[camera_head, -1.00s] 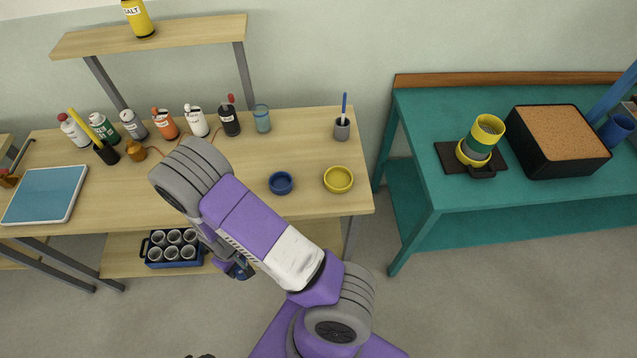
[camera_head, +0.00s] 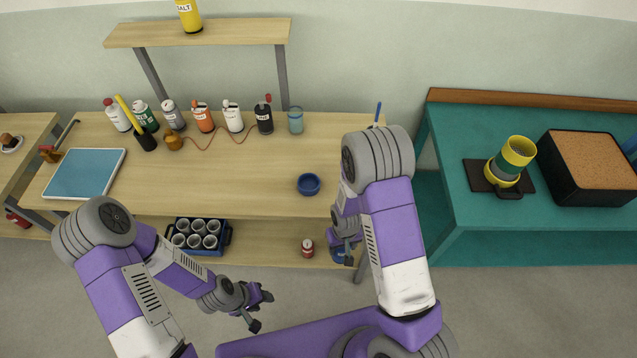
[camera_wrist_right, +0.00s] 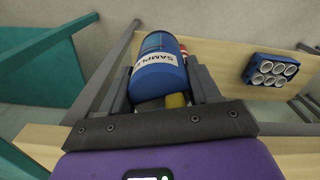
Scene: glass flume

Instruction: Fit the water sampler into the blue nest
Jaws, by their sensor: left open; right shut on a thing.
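The water sampler is a blue cylinder with a white label (camera_wrist_right: 155,68) in the right wrist view. My right gripper (camera_wrist_right: 162,90) is shut on it, one finger on each side. In the head view my right gripper (camera_head: 345,240) hangs in front of the wooden table's front edge, with a little of the blue sampler (camera_head: 341,255) showing below it. The blue nest (camera_head: 308,184) is a small round dish near the table's front edge, left of and beyond my right gripper. My left gripper (camera_head: 256,308) is open and empty over the floor in front of the table.
Several bottles (camera_head: 233,118) and a glass jar (camera_head: 295,121) line the table's back. A blue tray (camera_head: 85,173) lies left. A crate of cups (camera_head: 199,236) and a red can (camera_head: 307,248) sit on the lower shelf. A teal bench (camera_head: 480,223) stands right. The tabletop around the nest is clear.

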